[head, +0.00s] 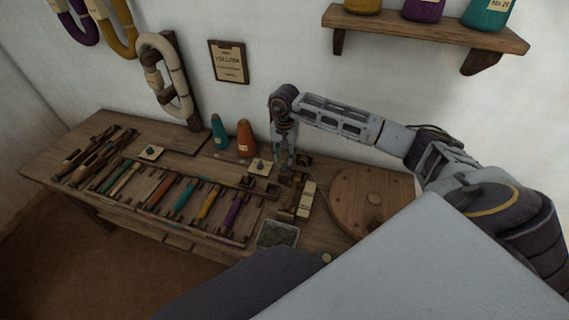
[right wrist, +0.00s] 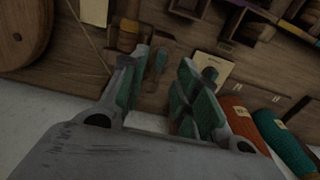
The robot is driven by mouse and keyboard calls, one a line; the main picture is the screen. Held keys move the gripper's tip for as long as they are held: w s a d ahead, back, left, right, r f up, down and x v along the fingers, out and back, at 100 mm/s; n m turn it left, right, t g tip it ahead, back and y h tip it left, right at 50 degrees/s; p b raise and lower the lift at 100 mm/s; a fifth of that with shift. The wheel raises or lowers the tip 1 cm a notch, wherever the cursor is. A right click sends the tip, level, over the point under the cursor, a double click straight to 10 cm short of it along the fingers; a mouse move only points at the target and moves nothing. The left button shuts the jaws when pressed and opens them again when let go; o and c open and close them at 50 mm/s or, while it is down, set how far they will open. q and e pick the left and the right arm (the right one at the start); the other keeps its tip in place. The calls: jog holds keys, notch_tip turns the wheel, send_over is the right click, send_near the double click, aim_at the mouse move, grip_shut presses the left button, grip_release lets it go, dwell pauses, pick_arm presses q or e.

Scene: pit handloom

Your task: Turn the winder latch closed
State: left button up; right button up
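My right gripper (head: 286,158) points down over the back of the bench, at the small wooden winder (head: 304,187). In the right wrist view its two green-padded fingers (right wrist: 165,80) stand apart with a gap between them. A small dark upright piece (right wrist: 157,62), which looks like the winder latch, shows in that gap near the left finger. I cannot tell whether a finger touches it. A wooden spool-like part (right wrist: 128,35) of the winder is just beyond the left finger. The latch is hidden behind the gripper in the head view. My left gripper is not in view.
A round wooden wheel (head: 372,198) lies right of the winder. Teal (head: 219,132) and orange (head: 245,138) cones stand left of the gripper. A rack of coloured bobbins (head: 185,197) and a small tray (head: 277,234) are nearer. A shelf (head: 425,32) hangs above.

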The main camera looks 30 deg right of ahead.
aim_at(284, 165)
jog(key=shift+f, duration=2.25)
grip_shut()
